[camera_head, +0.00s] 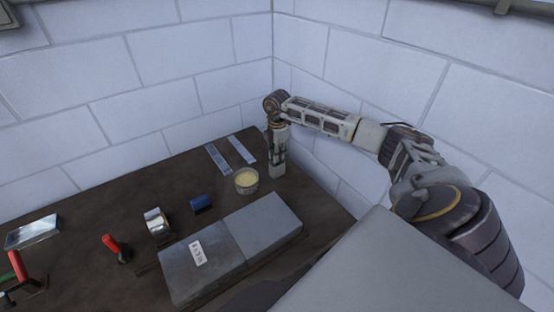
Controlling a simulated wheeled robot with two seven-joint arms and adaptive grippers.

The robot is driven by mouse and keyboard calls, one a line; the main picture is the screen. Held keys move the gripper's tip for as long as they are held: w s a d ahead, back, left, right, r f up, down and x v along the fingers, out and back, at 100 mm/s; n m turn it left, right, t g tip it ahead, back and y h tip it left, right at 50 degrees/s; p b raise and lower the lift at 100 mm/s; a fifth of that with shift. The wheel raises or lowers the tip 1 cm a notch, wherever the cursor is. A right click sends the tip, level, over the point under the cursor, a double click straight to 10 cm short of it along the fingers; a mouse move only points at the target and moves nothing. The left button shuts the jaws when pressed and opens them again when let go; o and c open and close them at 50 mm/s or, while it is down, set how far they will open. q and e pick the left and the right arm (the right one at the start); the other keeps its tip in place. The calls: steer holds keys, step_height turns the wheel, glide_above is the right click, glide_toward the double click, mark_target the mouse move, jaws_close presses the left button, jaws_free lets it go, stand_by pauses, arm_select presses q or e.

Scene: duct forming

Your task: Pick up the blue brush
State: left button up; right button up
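A small dark blue object (201,203), the only blue item that could be the brush, lies on the dark table left of a round tub; no bristles can be made out. My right gripper (277,171) points down at the table's back right, just right of the tub and apart from the blue object. Its fingers are small and seen edge-on, so I cannot tell whether they are open or hold anything. My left gripper is not in view.
The tub (246,181) has pale yellow contents. Two metal strips (217,159) lie behind it. A grey block (230,250) is in front. A silver roll (156,222), a red-handled tool (111,244) and a metal piece (33,232) lie left. White block walls (150,80) close the back and right.

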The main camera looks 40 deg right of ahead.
jaws_close()
steer(key=shift+r+b, duration=0.8)
steer(key=shift+r, duration=4.2)
steer(key=shift+f, duration=0.1)
